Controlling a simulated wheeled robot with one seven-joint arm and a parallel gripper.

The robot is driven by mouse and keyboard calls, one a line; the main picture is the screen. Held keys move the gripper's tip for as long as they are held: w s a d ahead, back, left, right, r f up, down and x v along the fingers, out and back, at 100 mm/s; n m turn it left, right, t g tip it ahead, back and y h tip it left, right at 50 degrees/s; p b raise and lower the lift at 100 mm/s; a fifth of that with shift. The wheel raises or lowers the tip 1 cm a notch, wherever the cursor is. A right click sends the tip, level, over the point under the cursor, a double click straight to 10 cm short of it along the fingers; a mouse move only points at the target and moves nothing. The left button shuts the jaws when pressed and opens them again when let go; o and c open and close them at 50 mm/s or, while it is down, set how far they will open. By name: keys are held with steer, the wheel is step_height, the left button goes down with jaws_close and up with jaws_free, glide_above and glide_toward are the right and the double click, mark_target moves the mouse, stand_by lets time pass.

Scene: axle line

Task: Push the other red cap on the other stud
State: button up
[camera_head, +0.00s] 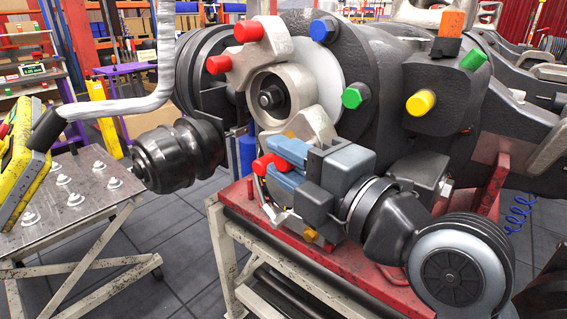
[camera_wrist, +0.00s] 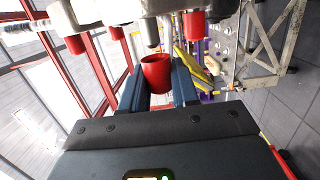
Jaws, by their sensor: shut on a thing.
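My gripper (camera_head: 272,170) is shut on a red cap (camera_wrist: 156,72), with one finger on each side of it. The cap's open end faces up in the wrist view, and a bare grey stud (camera_wrist: 150,32) shows just above it, apart from it. In the head view the held red cap (camera_head: 264,163) shows at the fingertips, below the pale metal bracket (camera_head: 310,122). Two other red caps (camera_head: 248,31) (camera_head: 218,65) sit on the upper pale metal arm. The wrist view also shows a red cap (camera_wrist: 195,25) right of the bare stud and others to its left.
Blue (camera_head: 322,30), green (camera_head: 353,97) and yellow (camera_head: 421,102) caps sit on the dark axle housing. A red bench (camera_head: 240,200) lies under my arm. A ribbed black part (camera_head: 180,155) is at left, beside a metal table (camera_head: 90,185) with several studs.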

steer(key=shift+w+d+b, duration=0.85)
steer(key=shift+w+d, duration=0.05)
steer(key=shift+w, duration=0.3)
steer(key=o, duration=1.1)
steer(key=shift+b+v, duration=0.8)
steer(key=shift+v, duration=3.15)
steer(key=shift+f, duration=0.1)
